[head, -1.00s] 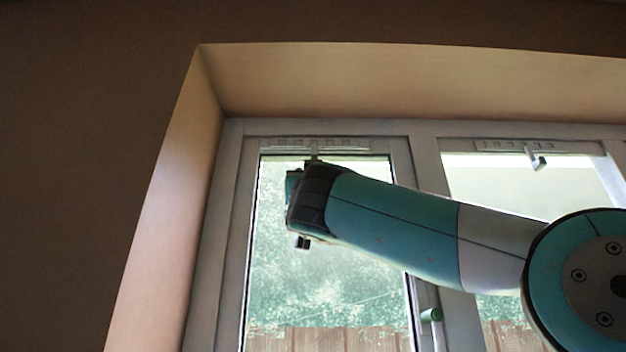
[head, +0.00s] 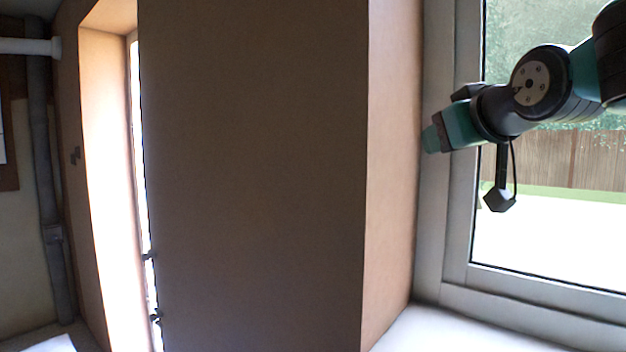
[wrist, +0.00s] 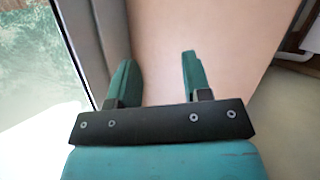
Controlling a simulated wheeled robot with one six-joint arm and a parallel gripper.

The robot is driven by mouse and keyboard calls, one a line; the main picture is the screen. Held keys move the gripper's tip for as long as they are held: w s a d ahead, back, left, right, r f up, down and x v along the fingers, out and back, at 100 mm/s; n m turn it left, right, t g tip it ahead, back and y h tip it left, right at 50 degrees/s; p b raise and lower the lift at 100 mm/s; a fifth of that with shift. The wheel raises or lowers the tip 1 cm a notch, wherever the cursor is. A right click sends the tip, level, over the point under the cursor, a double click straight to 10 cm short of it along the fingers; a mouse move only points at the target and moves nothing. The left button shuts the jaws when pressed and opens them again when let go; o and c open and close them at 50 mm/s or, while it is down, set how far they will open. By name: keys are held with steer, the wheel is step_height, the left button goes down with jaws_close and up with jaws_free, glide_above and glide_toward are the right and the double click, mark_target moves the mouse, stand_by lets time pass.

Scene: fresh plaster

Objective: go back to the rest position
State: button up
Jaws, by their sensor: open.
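My gripper (wrist: 156,75) shows in the wrist view with its two teal fingers apart and nothing between them. It faces the plain tan side wall of the window recess. In the head view the end of my arm is at the upper right, in front of the window frame, and my gripper (head: 432,139) points left towards the recess wall. The fingers are too small there to make out singly. I cannot tell how far the fingertips are from the wall.
The recess wall (head: 392,170) stands left of my gripper, and the window frame (head: 436,220) is close behind it. A white sill (head: 425,332) lies below. A brown wall (head: 255,180) fills the middle. A bright narrow opening (head: 140,190) and a pipe (head: 45,180) are further left.

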steer(key=s+a+f+n+g+y, duration=0.1)
steer(key=s+a+f+g, duration=0.1)
steer(key=s+f+g, duration=0.5)
steer(key=s+a+f+n+g+y, duration=0.1)
steer(key=s+a+f, duration=0.25)
steer(key=f, duration=0.75)
steer(key=s+f+g, duration=0.3)
steer(key=s+f, duration=0.1)
steer(key=s, duration=0.4)
steer(key=s+f+n+g, duration=0.1)
steer(key=s+f+g, duration=0.2)
steer(key=s+f, duration=0.2)
steer(key=s, duration=0.3)
steer(key=shift+d+f+g, duration=0.15)
steer(key=shift+g, duration=0.25)
